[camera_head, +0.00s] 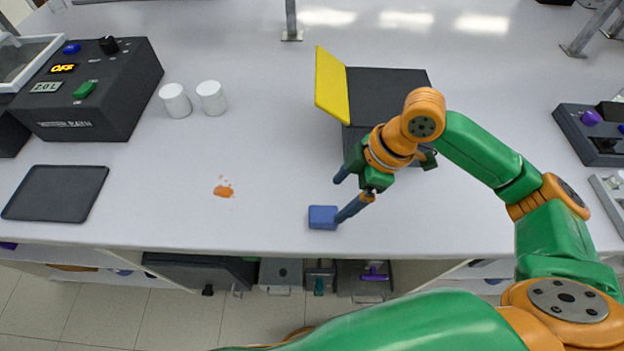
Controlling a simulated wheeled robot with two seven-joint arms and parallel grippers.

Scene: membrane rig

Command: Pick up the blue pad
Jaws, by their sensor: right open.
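The blue pad (322,217) is a small blue block lying on the white bench near its front edge, right of centre. My right gripper (340,200) reaches in from the right with its two blue-grey fingers pointing down and left. It is open. One fingertip is at the right side of the pad; the other is above and beyond it. I cannot tell whether the near finger touches the pad. My left gripper is not in view.
A dark box with a yellow flap (332,87) stands behind my right gripper. An orange spill (223,191) lies left of the pad. Two white cups (211,98), a water bath (90,95) and a dark flat plate (55,193) are further left. The bench between spill and pad is clear.

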